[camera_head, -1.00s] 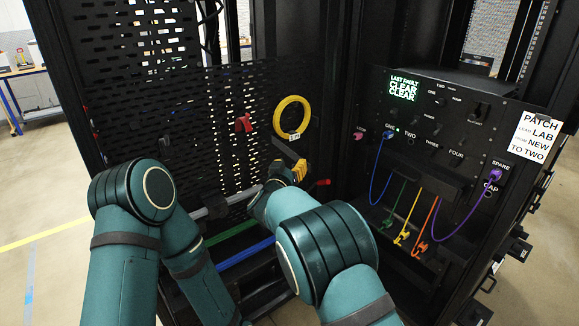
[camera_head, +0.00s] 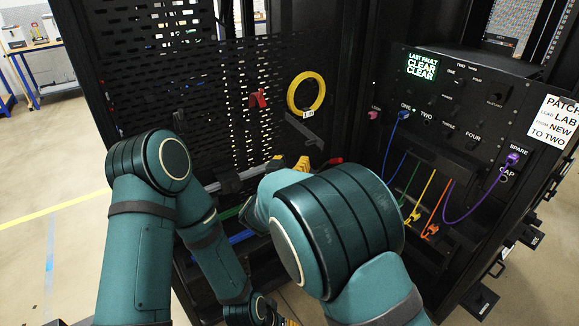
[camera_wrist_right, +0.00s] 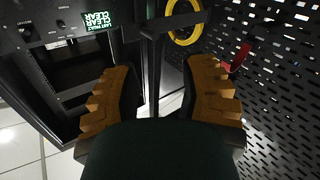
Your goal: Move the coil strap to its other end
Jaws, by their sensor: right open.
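A yellow coil (camera_head: 306,94) hangs on the perforated black panel, with a small white tag at its lower edge. It also shows at the top of the right wrist view (camera_wrist_right: 184,27). A red piece (camera_head: 258,98) sits on the panel left of the coil; it also shows in the right wrist view (camera_wrist_right: 237,59). I cannot tell which part is the coil strap. My right gripper (camera_wrist_right: 160,95) is open and empty, facing the panel below the coil. In the head view its yellow fingers (camera_head: 291,163) are partly hidden by my arm. My left gripper is barely visible at the bottom edge.
A dark bracket (camera_head: 303,128) juts out just below the coil. The patch box (camera_head: 450,120) with blue, green, yellow, orange and purple leads stands on the right.

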